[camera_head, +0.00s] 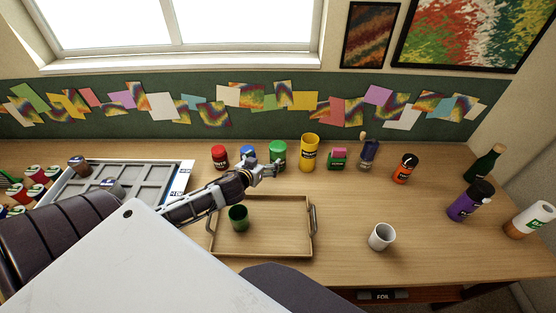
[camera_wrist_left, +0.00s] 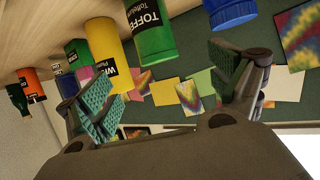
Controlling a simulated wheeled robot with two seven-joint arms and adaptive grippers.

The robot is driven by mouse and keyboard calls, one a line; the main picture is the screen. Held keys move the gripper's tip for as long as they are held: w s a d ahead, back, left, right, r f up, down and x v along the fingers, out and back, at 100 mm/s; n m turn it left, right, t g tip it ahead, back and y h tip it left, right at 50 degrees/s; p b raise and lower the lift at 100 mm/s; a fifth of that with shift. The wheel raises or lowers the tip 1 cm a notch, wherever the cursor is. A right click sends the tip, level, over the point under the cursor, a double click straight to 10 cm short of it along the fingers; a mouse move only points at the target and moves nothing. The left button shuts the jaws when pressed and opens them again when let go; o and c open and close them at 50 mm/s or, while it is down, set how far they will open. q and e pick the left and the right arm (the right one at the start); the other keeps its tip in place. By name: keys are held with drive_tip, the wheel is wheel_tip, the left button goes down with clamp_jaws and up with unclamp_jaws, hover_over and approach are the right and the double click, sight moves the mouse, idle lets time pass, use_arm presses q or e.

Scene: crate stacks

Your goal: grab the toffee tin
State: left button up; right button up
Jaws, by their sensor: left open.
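The toffee tin is a green can (camera_head: 278,151) standing at the back of the table, between a blue can and a tall yellow can. In the left wrist view the tin (camera_wrist_left: 150,32) appears upside down, with a dark label reading "TOFFEE". My left gripper (camera_head: 268,170) is in front of the row of cans, close to the tin, and covers a little of the tin's lower part in the head view. In the left wrist view its two fingers (camera_wrist_left: 162,78) are spread apart with nothing between them. The tin lies ahead of the gap, apart from the fingers. My right gripper is out of view.
A yellow can (camera_head: 310,153) and a blue can (camera_head: 248,153) flank the tin closely. A wooden tray (camera_head: 280,250) with a dark green cup (camera_head: 238,219) lies below my left gripper. A white mug (camera_head: 381,237) stands right of the tray. The table's centre right is clear.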

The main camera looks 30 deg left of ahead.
sight(273, 153)
use_arm(q)
drive_tip(key=shift+w, duration=0.15)
drive_tip(key=shift+x, duration=4)
drive_tip(key=shift+w, duration=0.15)
drive_tip(key=shift+w+f+p, duration=0.15)
drive_tip(key=shift+p, duration=0.15)
drive_tip(key=shift+x, duration=1.2)
drive_tip(key=shift+f+p+x, duration=0.2)
drive_tip(key=shift+p+x, duration=0.15)
drive_tip(key=shift+x, duration=0.9)
drive_tip(key=shift+d, duration=0.25)
drive_tip(key=shift+c, duration=0.4)
drive_tip(key=c, duration=1.1)
drive_tip(key=shift+r, duration=0.2)
